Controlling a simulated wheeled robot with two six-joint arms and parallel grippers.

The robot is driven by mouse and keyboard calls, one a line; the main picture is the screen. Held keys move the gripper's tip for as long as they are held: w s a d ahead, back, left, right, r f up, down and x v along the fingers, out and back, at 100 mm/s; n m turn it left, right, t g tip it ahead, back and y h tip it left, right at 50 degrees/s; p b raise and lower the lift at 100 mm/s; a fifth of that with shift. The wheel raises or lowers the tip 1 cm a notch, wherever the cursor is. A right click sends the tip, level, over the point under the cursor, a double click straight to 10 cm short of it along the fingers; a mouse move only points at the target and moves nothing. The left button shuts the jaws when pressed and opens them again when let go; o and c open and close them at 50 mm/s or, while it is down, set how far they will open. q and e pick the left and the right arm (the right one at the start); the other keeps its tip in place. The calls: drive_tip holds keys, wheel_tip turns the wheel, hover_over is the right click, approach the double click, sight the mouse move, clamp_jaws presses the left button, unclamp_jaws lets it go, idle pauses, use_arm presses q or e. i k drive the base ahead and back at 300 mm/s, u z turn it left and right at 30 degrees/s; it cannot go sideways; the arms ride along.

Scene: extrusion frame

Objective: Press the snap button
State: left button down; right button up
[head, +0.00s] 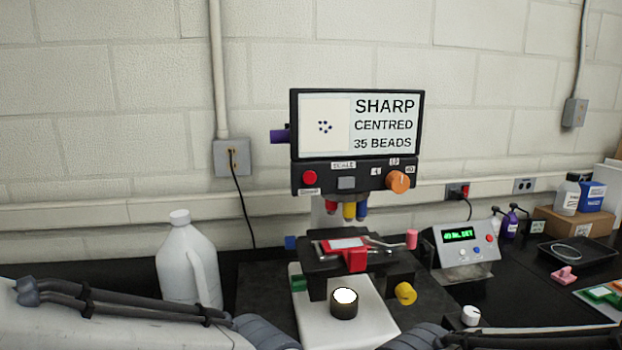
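A microscope (345,294) with a screen stands on the bench against the wall. On the control panel (330,187) under its screen is a round red button (309,177) at the left. The small label below the red button seems to read SNAP but is hard to make out. My two arms reach in along the bottom edge, well below the panel. Neither gripper shows, and nothing touches the red button.
The screen (389,149) shows dark beads and the words SHARP, CENTRED, 35 BEADS. A white jug (188,262) stands left of the microscope. A grey box with a green display (459,235) is at the right. The space in front of the panel is clear.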

sight(309, 177)
drive_tip(key=u, duration=2.35)
drive_tip(key=k, duration=0.55)
drive_tip(key=z, duration=1.3)
